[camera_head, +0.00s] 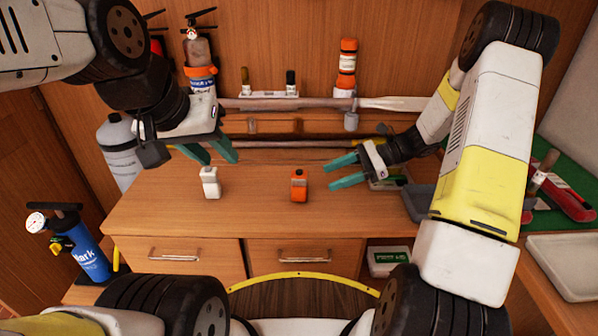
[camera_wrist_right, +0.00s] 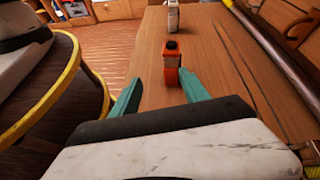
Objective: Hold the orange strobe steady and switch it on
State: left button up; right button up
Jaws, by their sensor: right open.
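The orange strobe (camera_head: 299,187) stands upright on the wooden worktop, with a dark top. In the right wrist view the strobe (camera_wrist_right: 172,66) stands ahead of my open right gripper (camera_wrist_right: 158,90), roughly between its fingertips in the picture. In the head view my right gripper (camera_head: 338,171) is to the right of the strobe, apart from it, with teal fingers open and empty. My left gripper (camera_head: 220,161) is open and empty, above and behind a white bottle-like item (camera_head: 210,183), left of the strobe. The strobe's switch is too small to make out.
The white item also shows in the right wrist view (camera_wrist_right: 173,16), beyond the strobe. A grey tray (camera_head: 418,203) lies right of the strobe. A blue pump (camera_head: 86,254) stands at left. A rail with poles (camera_head: 290,104) runs along the back. The worktop between strobe and white item is clear.

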aim_at(303, 190)
jog(key=f, duration=0.1)
jog(key=w+f+m+y, duration=0.1)
jog(key=w+f+m+t, duration=0.1)
jog(key=f, duration=0.1)
jog(key=shift+d+y, duration=0.25)
jog(key=shift+y, duration=0.05)
jog(key=shift+x, duration=5)
jog(key=shift+c, duration=0.4)
jog(key=c, duration=0.8)
pick_arm(q)
grip_shut()
pick_arm(e)
jog(key=shift+d, duration=0.1)
